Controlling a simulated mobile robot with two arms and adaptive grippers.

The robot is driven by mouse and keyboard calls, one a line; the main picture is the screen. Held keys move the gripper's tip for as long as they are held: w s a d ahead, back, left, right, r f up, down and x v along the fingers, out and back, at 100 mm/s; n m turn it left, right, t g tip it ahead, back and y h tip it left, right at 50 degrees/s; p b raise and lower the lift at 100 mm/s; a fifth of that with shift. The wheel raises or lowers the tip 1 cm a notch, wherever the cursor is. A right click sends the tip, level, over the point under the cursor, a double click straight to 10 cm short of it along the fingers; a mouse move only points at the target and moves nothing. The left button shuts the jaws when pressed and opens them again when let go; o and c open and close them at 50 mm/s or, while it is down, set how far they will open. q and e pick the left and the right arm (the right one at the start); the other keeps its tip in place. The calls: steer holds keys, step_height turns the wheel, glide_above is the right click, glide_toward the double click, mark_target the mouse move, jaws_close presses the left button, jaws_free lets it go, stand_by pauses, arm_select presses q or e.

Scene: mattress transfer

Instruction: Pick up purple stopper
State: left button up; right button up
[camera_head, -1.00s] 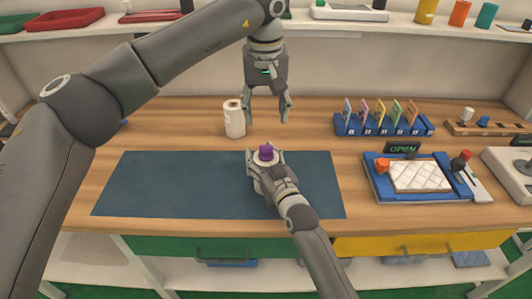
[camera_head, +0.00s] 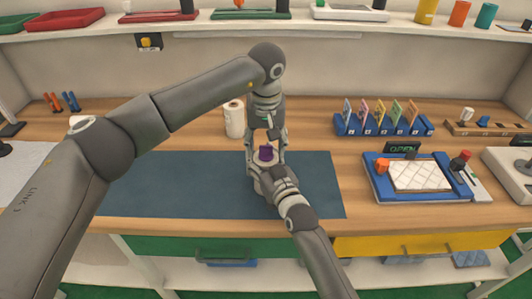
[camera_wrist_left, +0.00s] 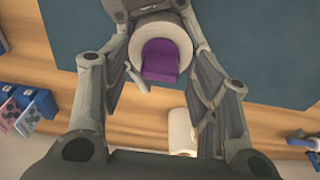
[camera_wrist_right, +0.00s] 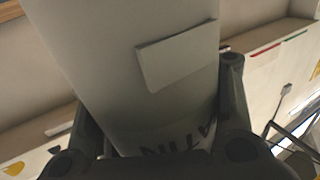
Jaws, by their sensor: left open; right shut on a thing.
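The purple stopper (camera_head: 267,154) sits upright in the top of a white container, above the blue mat. In the left wrist view the stopper (camera_wrist_left: 161,61) stands on the container's round white top (camera_wrist_left: 140,30). My right gripper (camera_head: 266,171) is shut on the container, and its white body (camera_wrist_right: 130,60) with a label and dark lettering fills the right wrist view. My left gripper (camera_head: 267,141) points down just above the stopper. It is open, with a finger to either side of the stopper (camera_wrist_left: 161,61); contact cannot be made out.
A white roll (camera_head: 233,120) stands just behind the grippers. The blue mat (camera_head: 160,185) is otherwise clear. To the right are a blue card rack (camera_head: 380,129) and a blue-framed device (camera_head: 378,187) with an "OPEN" sign. A shelf (camera_head: 340,22) runs above the back.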

mark_target(266, 146)
arm_select(q)
steer(key=shift+w+f, duration=0.1)
steer(key=shift+f, duration=0.45)
arm_select(e)
steer(key=shift+f, duration=0.1)
arm_select(q)
steer(key=c, duration=0.9)
steer(key=shift+c, duration=0.2)
step_height(266, 146, up, 10)
steer(key=shift+r, duration=0.1)
